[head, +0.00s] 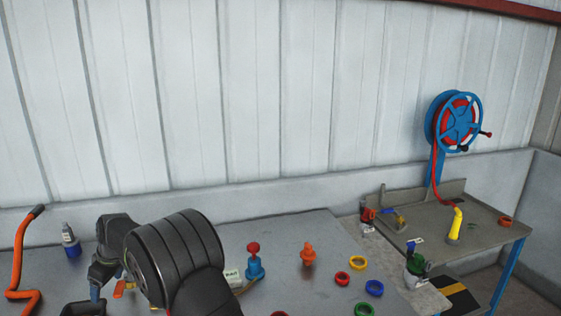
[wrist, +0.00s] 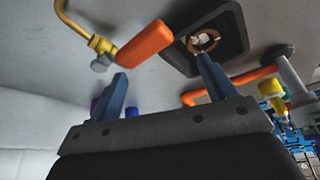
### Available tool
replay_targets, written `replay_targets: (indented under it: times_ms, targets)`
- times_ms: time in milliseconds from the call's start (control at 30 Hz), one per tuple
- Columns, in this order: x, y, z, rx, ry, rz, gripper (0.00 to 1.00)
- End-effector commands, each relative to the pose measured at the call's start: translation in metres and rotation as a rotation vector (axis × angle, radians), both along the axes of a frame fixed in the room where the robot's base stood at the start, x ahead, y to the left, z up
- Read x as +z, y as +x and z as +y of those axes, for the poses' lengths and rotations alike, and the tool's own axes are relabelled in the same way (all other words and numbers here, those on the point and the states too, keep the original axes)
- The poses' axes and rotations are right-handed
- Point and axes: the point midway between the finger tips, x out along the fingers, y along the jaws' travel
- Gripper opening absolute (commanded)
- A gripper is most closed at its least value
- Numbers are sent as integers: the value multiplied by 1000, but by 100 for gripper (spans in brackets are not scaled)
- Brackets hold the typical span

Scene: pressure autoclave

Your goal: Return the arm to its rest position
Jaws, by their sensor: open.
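My gripper shows in the wrist view (wrist: 162,82) with its two blue-grey fingers spread wide and nothing between them. In the head view my dark arm is at the lower left over the bench, and my gripper (head: 108,290) is partly seen beside it, pointing down. In the wrist view a black square tray (wrist: 232,22) with a copper-coloured ring (wrist: 203,42) in it lies beyond the right finger. An orange handle (wrist: 145,45) on a brass fitting lies beyond the gap between the fingers. I cannot tell whether a finger touches either.
On the grey bench (head: 310,222) stand a blue bottle (head: 70,243), a red-topped blue fitting (head: 255,265), an orange fitting (head: 308,253) and several coloured rings (head: 374,288). An orange bent bar (head: 22,262) rises at far left. A hose reel (head: 455,122) stands over the right-hand table (head: 490,237).

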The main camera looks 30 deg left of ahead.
Motion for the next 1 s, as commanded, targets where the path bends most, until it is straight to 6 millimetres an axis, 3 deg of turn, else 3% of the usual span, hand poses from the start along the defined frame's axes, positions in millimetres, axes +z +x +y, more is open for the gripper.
replay_targets:
  times_ms: [1000]
  targets:
    - [-1,-9,50,-591,0,-1,76]
